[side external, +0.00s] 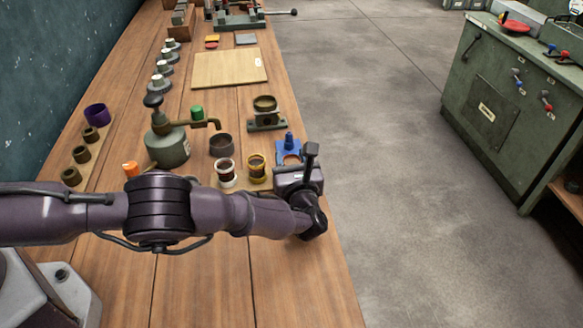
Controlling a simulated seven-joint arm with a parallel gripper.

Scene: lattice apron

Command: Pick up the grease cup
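Several small cups stand on the wooden bench, and I cannot tell for sure which one is the grease cup. A plain dark cup (221,145) stands right of the green oil can (167,149). In front of it are a white cup with a dark red band (226,172) and an amber cup with a dark top (257,167). My gripper (299,180) is at the bench's right edge, right of the amber cup and apart from it. Just behind it is a blue fixture (289,147) with a round brownish patch. My gripper's fingers are hidden, so its opening does not show.
A scale with a brass pan (265,104) stands behind the cups. A purple cup (96,114) and several brown rings line the left. A light board (229,69) lies farther back. A green cabinet (510,110) stands across the floor.

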